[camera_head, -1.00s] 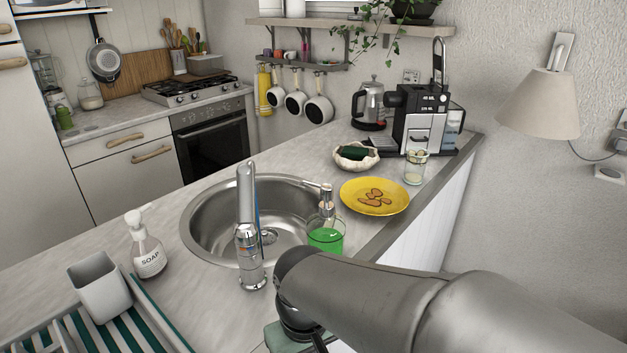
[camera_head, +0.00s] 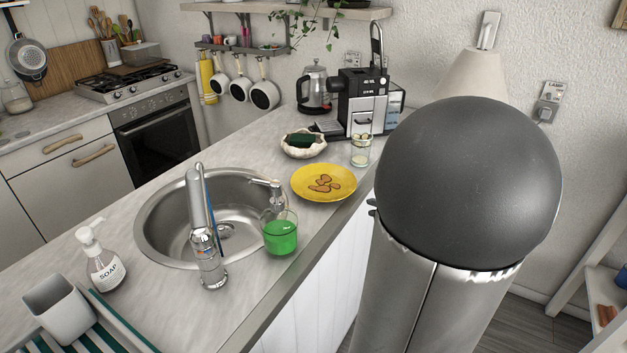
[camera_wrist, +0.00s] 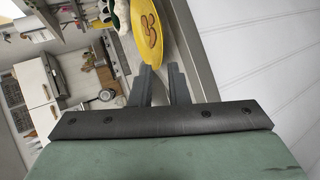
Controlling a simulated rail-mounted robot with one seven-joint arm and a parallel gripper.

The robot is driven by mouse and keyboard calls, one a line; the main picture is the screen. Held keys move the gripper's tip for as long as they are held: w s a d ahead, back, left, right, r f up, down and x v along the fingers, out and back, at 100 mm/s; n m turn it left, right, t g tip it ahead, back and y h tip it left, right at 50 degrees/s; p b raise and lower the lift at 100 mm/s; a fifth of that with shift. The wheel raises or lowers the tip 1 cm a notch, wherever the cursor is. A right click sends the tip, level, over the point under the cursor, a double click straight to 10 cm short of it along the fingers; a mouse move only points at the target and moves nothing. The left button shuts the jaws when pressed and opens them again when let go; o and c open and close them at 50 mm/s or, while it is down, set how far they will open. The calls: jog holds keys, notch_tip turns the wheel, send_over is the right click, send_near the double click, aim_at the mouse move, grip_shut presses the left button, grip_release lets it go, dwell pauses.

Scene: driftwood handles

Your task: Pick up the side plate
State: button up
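The side plate is a yellow plate (camera_head: 302,184) on the grey counter, right of the sink. Several brown pieces of food (camera_head: 325,184) lie on it. In the wrist view the yellow plate (camera_wrist: 138,22) shows at the top, past my fingertips, partly cut off by the frame edge. My gripper (camera_wrist: 159,70) is open and empty, with a clear gap between its dark fingers. It points toward the plate's near edge; I cannot tell the exact distance. In the head view my arm hides most of the gripper.
A glass of green liquid (camera_head: 280,236) stands left of and nearer than the plate. A clear glass (camera_head: 361,150) and a white bowl (camera_head: 303,148) stand behind it. The coffee machine (camera_head: 362,103) is at the back. The tap (camera_head: 205,240) rises by the sink (camera_head: 150,225). The counter's right edge is close to the plate.

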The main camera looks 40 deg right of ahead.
send_near(340, 197)
jog(key=d+x, duration=0.1)
jog(key=x, duration=0.3)
jog(key=w+f+p, duration=0.1)
jog(key=w+f, duration=0.1)
jog(key=w, duration=0.1)
jog(key=shift+w+a+p, duration=0.15)
jog(key=shift+w+p, duration=0.15)
jog(key=shift+p, duration=0.1)
jog(key=shift+w+f, duration=0.3)
jog(key=shift+w, duration=0.15)
grip_shut()
